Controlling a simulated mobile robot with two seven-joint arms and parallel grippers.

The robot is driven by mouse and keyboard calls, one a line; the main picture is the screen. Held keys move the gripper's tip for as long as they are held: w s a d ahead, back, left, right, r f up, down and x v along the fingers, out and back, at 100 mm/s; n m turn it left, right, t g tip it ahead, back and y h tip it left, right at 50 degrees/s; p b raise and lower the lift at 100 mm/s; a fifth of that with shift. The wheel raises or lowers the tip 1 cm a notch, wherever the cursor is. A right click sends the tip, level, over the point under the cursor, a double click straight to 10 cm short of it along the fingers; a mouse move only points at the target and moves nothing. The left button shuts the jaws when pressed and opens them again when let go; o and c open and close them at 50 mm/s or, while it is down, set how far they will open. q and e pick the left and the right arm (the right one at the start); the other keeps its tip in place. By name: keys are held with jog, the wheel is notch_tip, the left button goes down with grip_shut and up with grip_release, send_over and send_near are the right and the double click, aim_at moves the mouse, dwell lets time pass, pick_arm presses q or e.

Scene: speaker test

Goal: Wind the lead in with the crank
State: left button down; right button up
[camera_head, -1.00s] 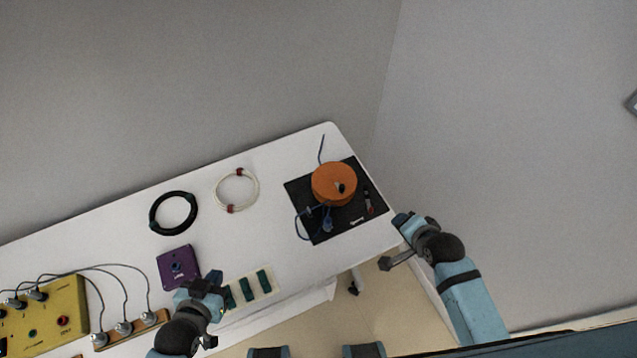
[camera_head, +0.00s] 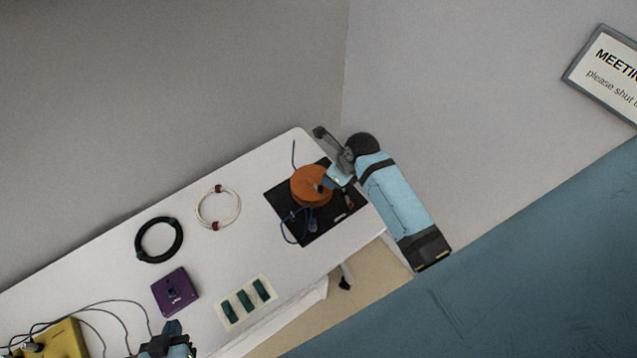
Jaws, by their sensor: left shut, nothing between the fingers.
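An orange reel (camera_head: 308,184) sits on a black mat (camera_head: 322,231) at the right end of the white table. My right gripper (camera_head: 323,186) is over the reel's right side, where the crank is hidden or too small to make out. I cannot tell whether it touches or whether its fingers are open. My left gripper (camera_head: 172,328) is shut and empty at the bottom edge, in front of the purple box.
A black cable coil (camera_head: 158,221), a white coil with red ties (camera_head: 201,211), a purple box (camera_head: 175,291) and a pale tray (camera_head: 228,318) with green pieces lie left of the mat. A yellow box (camera_head: 65,340) with leads is at bottom left. Bare table separates tray and mat.

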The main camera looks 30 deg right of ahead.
aim_at(321, 187)
jog(key=x, duration=1)
jog(key=shift+w+f, duration=0.2)
grip_shut()
